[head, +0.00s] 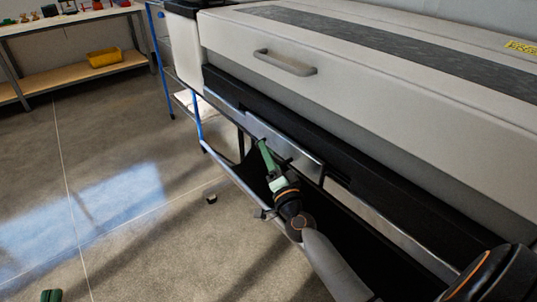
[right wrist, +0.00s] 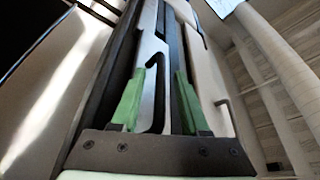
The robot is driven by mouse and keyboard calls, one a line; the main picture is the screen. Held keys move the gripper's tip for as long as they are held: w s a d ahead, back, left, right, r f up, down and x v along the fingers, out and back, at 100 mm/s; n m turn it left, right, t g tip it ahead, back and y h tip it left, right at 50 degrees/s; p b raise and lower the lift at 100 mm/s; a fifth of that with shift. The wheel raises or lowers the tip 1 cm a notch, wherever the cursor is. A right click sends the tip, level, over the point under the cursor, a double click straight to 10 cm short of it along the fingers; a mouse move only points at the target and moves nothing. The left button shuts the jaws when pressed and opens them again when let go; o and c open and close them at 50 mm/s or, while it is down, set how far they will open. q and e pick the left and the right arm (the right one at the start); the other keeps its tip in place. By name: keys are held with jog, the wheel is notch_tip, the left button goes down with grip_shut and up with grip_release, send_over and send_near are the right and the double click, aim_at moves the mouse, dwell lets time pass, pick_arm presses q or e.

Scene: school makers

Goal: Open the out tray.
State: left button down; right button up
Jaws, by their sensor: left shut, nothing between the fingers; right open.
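The out tray appears to be the silver metal panel (head: 300,152) on the front of the large printer (head: 370,90), below its black band. The panel shows in the right wrist view (right wrist: 147,95), with a dark hook-shaped slot or edge beside it. My right gripper (head: 263,146) is at the panel's front, its green fingers pointing at it. In the right wrist view the fingers (right wrist: 157,90) are apart, with the panel's edge and dark slot seen between them. Contact cannot be told. My left gripper (head: 51,295) is shut and empty at the lower left edge, far from the printer.
A grey handle (head: 285,62) sits on the printer's upper cover. A black fabric catcher on a metal rail (head: 245,188) hangs below the panel. A shelf table with a yellow bin (head: 104,57) stands at the back left. The floor at left is mostly clear.

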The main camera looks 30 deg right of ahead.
grip_shut()
dwell(0.3)
dwell(1.1)
